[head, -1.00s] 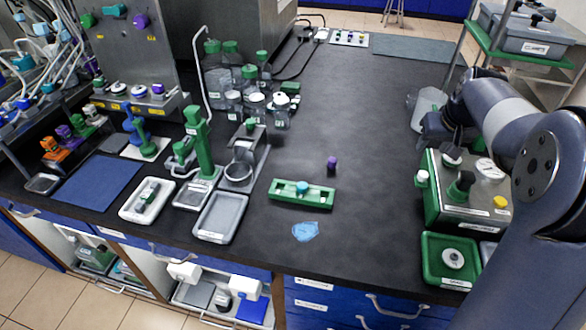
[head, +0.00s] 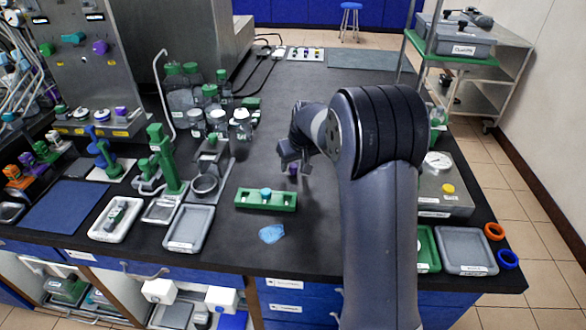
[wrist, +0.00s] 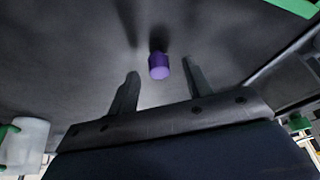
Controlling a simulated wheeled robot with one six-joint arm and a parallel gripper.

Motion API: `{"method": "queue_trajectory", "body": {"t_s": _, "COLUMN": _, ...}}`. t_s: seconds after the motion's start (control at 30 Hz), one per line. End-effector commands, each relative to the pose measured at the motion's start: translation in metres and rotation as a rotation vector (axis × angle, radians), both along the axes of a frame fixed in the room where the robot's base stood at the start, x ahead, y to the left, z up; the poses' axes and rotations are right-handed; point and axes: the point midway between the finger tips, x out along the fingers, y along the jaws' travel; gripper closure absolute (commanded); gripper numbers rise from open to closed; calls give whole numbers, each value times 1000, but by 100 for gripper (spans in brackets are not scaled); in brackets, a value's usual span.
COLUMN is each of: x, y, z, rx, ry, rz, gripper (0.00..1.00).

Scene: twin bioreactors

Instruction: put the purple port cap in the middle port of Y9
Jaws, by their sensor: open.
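The purple port cap (head: 293,168) stands on the dark worktop, behind the green holder. It also shows in the wrist view (wrist: 158,66), framed by the two fingers, with a gap on each side. My gripper (head: 294,158) is open and empty, low over the worktop at the cap. In the wrist view, its fingers (wrist: 160,70) are spread. The steel panel (head: 80,60) at the left carries green, teal and purple fittings. I cannot read a Y9 label or tell its middle port.
The green holder (head: 250,199) with a teal piece lies just in front of the cap. A blue patch (head: 271,234) lies nearer the front edge. Bottles (head: 197,124) stand back left. The worktop behind the cap is mostly clear.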

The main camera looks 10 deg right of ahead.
Motion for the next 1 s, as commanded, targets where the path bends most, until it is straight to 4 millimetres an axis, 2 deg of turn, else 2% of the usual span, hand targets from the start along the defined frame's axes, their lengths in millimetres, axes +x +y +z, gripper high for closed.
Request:
{"method": "queue_trajectory", "body": {"t_s": 0.1, "x": 4, "y": 1, "z": -9, "rx": 0, "ry": -1, "rz": 1, "gripper": 53}}
{"method": "queue_trajectory", "body": {"t_s": 0.33, "x": 4, "y": 1, "z": -10, "rx": 0, "ry": -2, "rz": 1, "gripper": 53}}
{"method": "queue_trajectory", "body": {"t_s": 0.9, "x": 4, "y": 1, "z": -9, "rx": 0, "ry": -2, "rz": 1, "gripper": 98}}
{"method": "queue_trajectory", "body": {"t_s": 1.0, "x": 4, "y": 1, "z": -9, "rx": 0, "ry": -2, "rz": 1, "gripper": 100}}
